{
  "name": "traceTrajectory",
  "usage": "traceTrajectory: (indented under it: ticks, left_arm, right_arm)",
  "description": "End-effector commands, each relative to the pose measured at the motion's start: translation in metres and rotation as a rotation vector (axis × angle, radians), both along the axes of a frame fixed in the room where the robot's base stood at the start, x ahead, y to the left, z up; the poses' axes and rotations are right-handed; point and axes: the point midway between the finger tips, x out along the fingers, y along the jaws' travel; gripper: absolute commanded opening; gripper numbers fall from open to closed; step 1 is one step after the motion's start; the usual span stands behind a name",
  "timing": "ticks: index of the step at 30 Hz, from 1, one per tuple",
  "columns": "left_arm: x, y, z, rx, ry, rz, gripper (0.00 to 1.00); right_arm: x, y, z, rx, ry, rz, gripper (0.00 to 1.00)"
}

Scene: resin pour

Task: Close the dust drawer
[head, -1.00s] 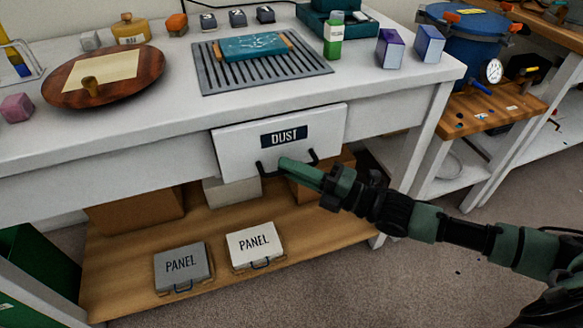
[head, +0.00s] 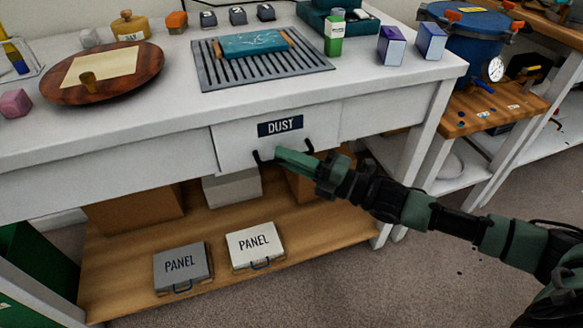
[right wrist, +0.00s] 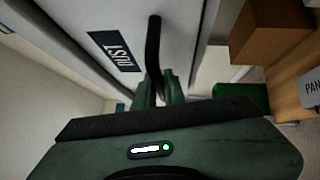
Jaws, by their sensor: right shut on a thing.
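The dust drawer (head: 235,150) is a white front with a dark "DUST" label, set under the white workbench top. Its front looks flush or nearly flush with the bench apron. Its dark bar handle (head: 262,157) is partly hidden by my right gripper (head: 282,155), whose green fingers are shut on it. In the right wrist view the handle (right wrist: 153,45) runs down between the fingertips (right wrist: 158,92), next to the drawer front (right wrist: 180,25). My left gripper is not in view.
On the bench top (head: 110,118) are a slotted grey grate (head: 215,75), a round wooden board (head: 60,92) and several small boxes and bottles. Two PANEL cases (head: 183,268) and brown boxes sit on the lower shelf (head: 120,290). A blue pot (head: 465,45) stands at right.

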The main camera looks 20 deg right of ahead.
Motion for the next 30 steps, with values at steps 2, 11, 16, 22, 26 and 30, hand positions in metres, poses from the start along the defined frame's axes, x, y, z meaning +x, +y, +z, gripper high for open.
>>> traceTrajectory:
  ticks: [2, 11, 16, 22, 26, 30]
  left_arm:
    - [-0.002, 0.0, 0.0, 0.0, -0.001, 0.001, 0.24]
    - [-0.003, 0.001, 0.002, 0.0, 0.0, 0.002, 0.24]
    - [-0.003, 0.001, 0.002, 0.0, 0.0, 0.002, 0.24]
    - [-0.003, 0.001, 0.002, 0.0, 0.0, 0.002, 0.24]
    - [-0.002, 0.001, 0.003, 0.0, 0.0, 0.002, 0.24]
    - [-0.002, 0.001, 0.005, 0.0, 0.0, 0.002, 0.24]
  right_arm:
    - [0.009, 0.0, -0.002, -0.001, 0.001, -0.002, 0.0]
    - [0.013, -0.001, -0.001, -0.002, 0.004, -0.005, 0.0]
    - [0.013, -0.001, 0.0, -0.001, 0.004, -0.005, 0.32]
    - [0.012, 0.0, 0.0, -0.001, 0.003, -0.003, 0.32]
    - [0.009, -0.003, -0.002, -0.002, 0.005, -0.003, 0.32]
    - [-0.003, -0.016, -0.004, -0.003, 0.008, -0.004, 0.32]
